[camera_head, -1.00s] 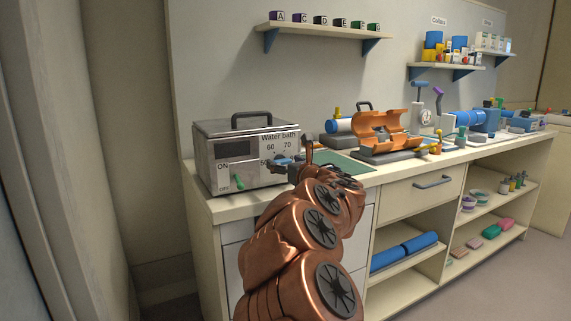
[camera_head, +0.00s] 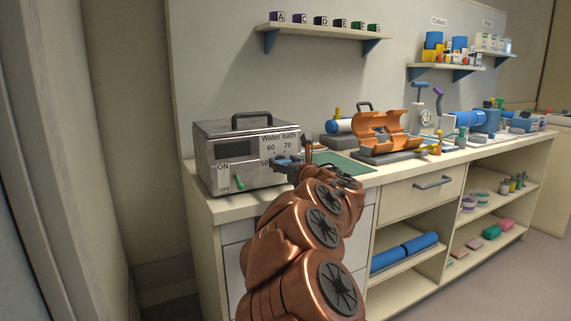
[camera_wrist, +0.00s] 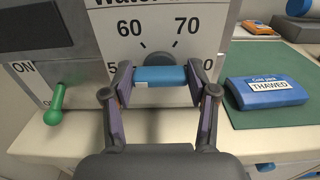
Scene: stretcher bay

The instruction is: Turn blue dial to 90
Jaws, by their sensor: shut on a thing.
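The blue dial (camera_wrist: 160,74) is on the front face of the water bath (camera_head: 215,171), among the numbers 60 and 70 above and partly hidden numbers at its sides. Its blue bar lies about level in the wrist view, with a grey round base behind it. No 90 mark shows; my fingers cover part of the scale. My gripper (camera_wrist: 160,80) is shut on the dial, one finger at each end of the bar. In the head view the dial (camera_head: 286,162) is partly hidden by my gripper.
A green ON/OFF lever (camera_wrist: 54,104) is on the bath left of the dial. A blue cold pack (camera_wrist: 266,91) labelled THAWED lies on a green mat (camera_wrist: 285,115) to the right. An orange open holder (camera_head: 388,130) stands further right on the counter.

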